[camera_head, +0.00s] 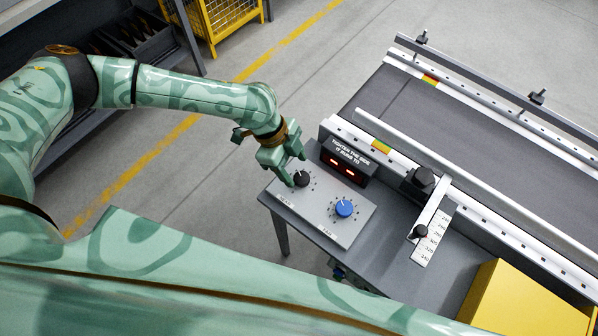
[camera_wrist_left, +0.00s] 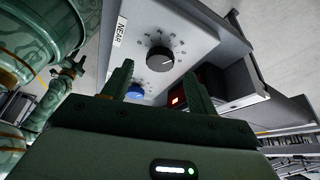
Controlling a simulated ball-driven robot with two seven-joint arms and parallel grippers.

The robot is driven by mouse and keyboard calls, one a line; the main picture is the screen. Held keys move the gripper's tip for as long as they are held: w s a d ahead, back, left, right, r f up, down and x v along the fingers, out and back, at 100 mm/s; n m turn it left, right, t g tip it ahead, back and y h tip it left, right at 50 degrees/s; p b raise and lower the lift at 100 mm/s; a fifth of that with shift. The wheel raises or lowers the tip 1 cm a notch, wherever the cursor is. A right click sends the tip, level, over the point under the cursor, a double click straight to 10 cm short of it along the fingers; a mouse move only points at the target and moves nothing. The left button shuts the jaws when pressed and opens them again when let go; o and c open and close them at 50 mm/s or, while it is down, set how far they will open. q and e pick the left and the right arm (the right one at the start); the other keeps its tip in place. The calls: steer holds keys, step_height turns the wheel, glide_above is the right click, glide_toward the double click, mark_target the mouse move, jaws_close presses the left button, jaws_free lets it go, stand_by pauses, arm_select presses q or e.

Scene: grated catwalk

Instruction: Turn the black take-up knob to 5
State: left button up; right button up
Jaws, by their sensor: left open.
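The black take-up knob (camera_head: 302,180) sits on the light grey panel (camera_head: 328,232), with marks around it. In the left wrist view the black knob (camera_wrist_left: 160,59) has a white pointer line and stands near a "NEAR" label. My left gripper (camera_head: 293,167) is open right at the black knob in the head view. In the left wrist view its two fingers (camera_wrist_left: 157,74) are apart, with the knob beyond the gap; contact is not visible. A blue knob (camera_head: 344,208) is on the same panel. Green parts under the table edge (camera_head: 339,270) may be my right gripper, mostly hidden.
A dark display box (camera_head: 347,161) with red lit digits stands behind the panel. The conveyor belt (camera_head: 440,115) with metal rails is to the right. A scale plate (camera_head: 433,236) and a yellow box (camera_head: 505,300) are on the right. Open floor lies left of the table.

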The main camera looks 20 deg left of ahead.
mark_target(301, 177)
arm_select(q)
steer(key=x, duration=0.3)
steer(key=shift+d+f+b, duration=0.1)
steer(key=shift+b, duration=0.2)
steer(key=shift+c, duration=0.9)
steer(key=c, duration=0.8)
steer(key=shift+m, duration=0.3)
